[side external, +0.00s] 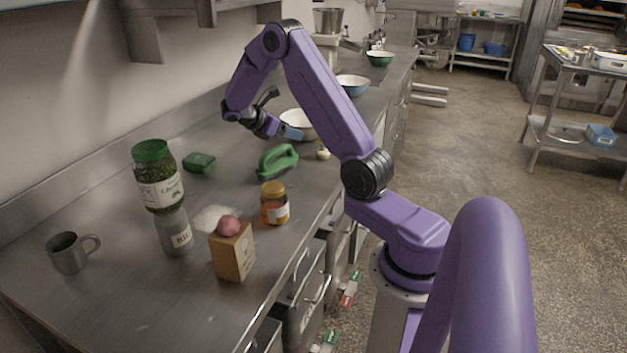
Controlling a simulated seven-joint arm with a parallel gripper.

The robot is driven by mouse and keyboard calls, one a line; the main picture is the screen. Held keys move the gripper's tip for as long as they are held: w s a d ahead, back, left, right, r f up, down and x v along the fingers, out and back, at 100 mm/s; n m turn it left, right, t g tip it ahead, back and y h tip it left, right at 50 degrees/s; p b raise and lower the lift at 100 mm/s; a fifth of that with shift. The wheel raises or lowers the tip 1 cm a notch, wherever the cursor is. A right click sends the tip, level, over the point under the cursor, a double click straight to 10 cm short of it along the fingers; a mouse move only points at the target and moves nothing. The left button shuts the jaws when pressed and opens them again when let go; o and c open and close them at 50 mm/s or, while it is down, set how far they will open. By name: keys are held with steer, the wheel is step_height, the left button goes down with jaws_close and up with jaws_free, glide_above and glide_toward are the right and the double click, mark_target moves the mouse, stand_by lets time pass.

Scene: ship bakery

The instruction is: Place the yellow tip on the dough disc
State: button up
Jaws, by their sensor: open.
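A small pale yellow piece (323,153), probably the yellow tip, stands on the steel counter near its front edge, right of a green-handled brush. It is too small to make out clearly. A flat whitish patch (213,217), probably the dough disc, lies on the counter behind the cardboard box, partly hidden by it and the bottle. My gripper (288,131) is open above the counter, in front of the white bowl, up and left of the yellow piece and apart from it. I see nothing held in it.
The green brush (277,161) and amber jar (274,205) stand between the yellow piece and the whitish patch. A rice bottle (174,233), box (232,255) with a pinkish round thing on top, tall green-lidded jar (157,180) and green sponge (199,163) surround the patch.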

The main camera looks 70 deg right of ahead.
steer(key=s+a+r+t+y, duration=0.1)
steer(key=s+a+t+y, duration=0.15)
steer(key=a, duration=0.95)
steer(key=s+a+r+t+y, duration=0.1)
steer(key=a+r+t+y, duration=0.15)
steer(key=a, duration=1.05)
steer(key=s+a+y, duration=0.2)
steer(key=s+a, duration=0.4)
steer(key=s, duration=0.4)
steer(key=s+a+y, duration=0.3)
steer(key=s+a, duration=0.4)
steer(key=s, duration=0.4)
steer(key=shift+s+a+f+n+t+y, duration=0.15)
steer(key=shift+s+n+t+y, duration=0.15)
steer(key=shift+n, duration=0.1)
